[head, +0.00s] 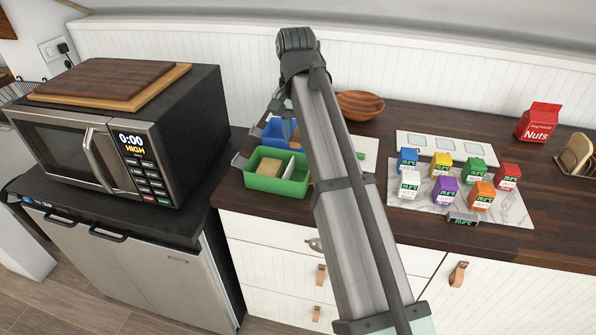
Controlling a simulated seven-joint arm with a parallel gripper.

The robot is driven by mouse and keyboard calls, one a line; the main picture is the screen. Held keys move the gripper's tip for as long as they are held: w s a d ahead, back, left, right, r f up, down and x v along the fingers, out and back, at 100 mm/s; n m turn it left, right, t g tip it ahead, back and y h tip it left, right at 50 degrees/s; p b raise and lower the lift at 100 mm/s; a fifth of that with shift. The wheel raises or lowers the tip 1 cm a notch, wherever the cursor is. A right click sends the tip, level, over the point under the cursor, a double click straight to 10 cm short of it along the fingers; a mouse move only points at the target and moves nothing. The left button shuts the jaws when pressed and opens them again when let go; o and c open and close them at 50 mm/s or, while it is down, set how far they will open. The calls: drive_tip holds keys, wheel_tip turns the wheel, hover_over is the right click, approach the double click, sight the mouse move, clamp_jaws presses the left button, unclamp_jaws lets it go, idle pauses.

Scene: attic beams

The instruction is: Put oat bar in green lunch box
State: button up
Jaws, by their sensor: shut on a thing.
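The green lunch box (263,184) stands open near the counter's left front edge. A tan block (262,168) lies in its left part, and a pale divider or panel stands to the right of it. I cannot tell whether this block is the oat bar. A small brown patch (297,136) shows beside my arm, over or in the blue box behind; I cannot tell what it is. My arm comes up from the lower right and bends down at its top. My gripper's fingers are hidden behind my own arm, and so is anything between them.
A blue box (275,131) stands right behind the green one. A white board with a green-handled thing (360,155) lies to the right. Several small coloured cartons stand on a marble board (505,205). A microwave (110,150) is at the left, a wooden bowl (360,104) behind.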

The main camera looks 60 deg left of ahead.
sight(297, 139)
drive_tip(key=shift+f, duration=4.4)
drive_tip(key=shift+f, duration=0.6)
drive_tip(key=o, duration=1)
drive_tip(key=shift+d+f, duration=0.1)
wheel_tip(297, 139, up, 13)
drive_tip(key=shift+r, duration=0.2)
